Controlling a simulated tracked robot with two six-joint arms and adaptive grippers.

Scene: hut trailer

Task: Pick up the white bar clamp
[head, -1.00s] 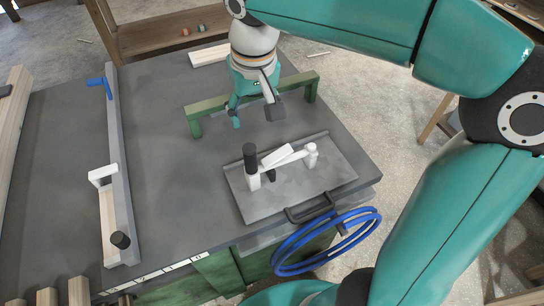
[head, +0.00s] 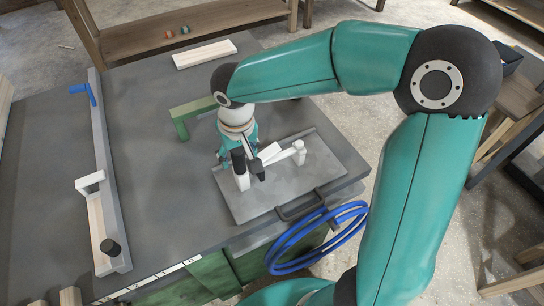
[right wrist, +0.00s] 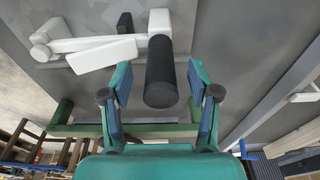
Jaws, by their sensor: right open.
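The white bar clamp (head: 284,153) lies on a shallow grey tray (head: 308,180) on the workbench. Its black handle (head: 237,160) stands at its left end. My right gripper (head: 242,163) is open at that end and partly covers it in the head view. In the right wrist view, the clamp's white bar (right wrist: 92,48) runs to the left. The black handle (right wrist: 160,82) shows between the two spread fingers of my right gripper (right wrist: 160,76); no finger visibly presses on it. My left gripper is not in view.
A green stand (head: 187,113) is behind the gripper. A long grey rail (head: 106,165) with a blue handle lies on the left. A white block (head: 204,54) lies at the back. A blue hose coil (head: 310,240) hangs at the front edge. The bench between rail and tray is clear.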

